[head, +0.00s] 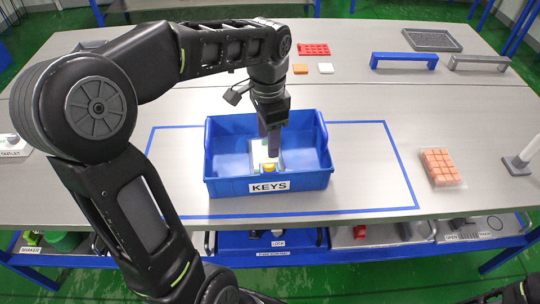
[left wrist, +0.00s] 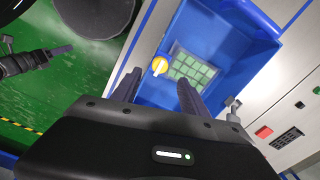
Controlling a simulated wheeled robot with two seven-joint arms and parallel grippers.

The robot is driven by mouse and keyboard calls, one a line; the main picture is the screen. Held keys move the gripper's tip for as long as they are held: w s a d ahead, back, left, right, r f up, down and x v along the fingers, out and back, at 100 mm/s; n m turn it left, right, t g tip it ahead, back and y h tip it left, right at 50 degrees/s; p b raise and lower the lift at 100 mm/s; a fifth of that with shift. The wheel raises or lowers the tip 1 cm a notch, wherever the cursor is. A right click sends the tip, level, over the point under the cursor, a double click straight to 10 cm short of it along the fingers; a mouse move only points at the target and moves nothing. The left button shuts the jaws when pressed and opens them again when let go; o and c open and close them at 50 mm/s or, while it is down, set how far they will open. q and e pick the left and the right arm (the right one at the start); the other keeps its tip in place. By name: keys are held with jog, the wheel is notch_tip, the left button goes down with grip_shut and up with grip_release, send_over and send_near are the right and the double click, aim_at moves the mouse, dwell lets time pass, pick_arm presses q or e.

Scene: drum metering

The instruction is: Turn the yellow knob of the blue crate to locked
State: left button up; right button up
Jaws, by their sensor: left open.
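The blue crate (head: 225,187) labelled KEYS stands near the middle of the table inside a blue taped outline; its blue wall also shows in the left wrist view (left wrist: 222,30). The yellow knob (head: 268,167) is by the crate's front wall. In the left wrist view the knob (left wrist: 160,65) has a white mark and lies between and beyond my fingertips. My left gripper (head: 273,150) reaches down into the crate and is open, its fingers (left wrist: 159,86) apart with nothing between them. A dark arm end, probably my right gripper (left wrist: 60,50), shows at the left; its jaws are unclear.
A panel of pale green squares (left wrist: 192,68) lies in the crate beside the knob. A pack of orange blocks (head: 438,167) sits to the right. A blue handle (head: 404,60), grey handle (head: 479,62) and red tray (head: 314,49) are behind. Table beside the crate is clear.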

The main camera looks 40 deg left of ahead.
aim_at(269, 162)
pick_arm(q)
jog(key=shift+f+p, duration=0.45)
jog(key=shift+f, duration=3.5)
jog(key=shift+c, duration=0.5)
grip_shut()
